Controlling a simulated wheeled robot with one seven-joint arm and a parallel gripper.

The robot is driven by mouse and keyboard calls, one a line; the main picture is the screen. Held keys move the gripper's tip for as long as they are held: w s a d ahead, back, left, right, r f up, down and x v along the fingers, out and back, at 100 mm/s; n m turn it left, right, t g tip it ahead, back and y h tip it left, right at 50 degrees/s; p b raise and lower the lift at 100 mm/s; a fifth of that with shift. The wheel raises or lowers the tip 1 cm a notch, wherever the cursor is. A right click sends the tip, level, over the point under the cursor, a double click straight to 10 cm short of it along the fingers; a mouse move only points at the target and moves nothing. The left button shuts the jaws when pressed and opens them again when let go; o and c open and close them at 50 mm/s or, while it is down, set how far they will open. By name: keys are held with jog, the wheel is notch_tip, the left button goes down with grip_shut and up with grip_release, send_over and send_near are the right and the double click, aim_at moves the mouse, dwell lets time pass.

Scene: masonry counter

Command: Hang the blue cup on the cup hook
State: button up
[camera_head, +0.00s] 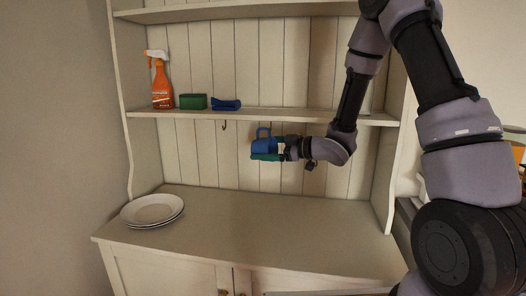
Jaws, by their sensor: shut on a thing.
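The blue cup (264,146) is in the air below the middle shelf, with its handle pointing up. My gripper (268,152) reaches in from the right and is shut on the cup. A cup hook (224,126) hangs from the underside of the shelf, to the left of the cup and apart from it. Another hook (270,125) seems to be above the cup, near its handle. I cannot tell whether the handle touches that hook.
The middle shelf (300,115) holds an orange spray bottle (162,82), a green sponge (193,101) and a folded blue cloth (226,105). Stacked white plates (152,209) stand on the counter (270,230) at the left. The rest of the counter is clear.

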jog(key=w+d, duration=0.1)
jog(key=w, duration=0.5)
jog(key=shift+f, duration=0.4)
jog(key=shift+s, duration=0.1)
dwell(0.7)
jog(key=o, duration=1.4)
jog(key=shift+c, duration=0.2)
jog(key=shift+f, duration=0.1)
jog(key=shift+d, duration=0.1)
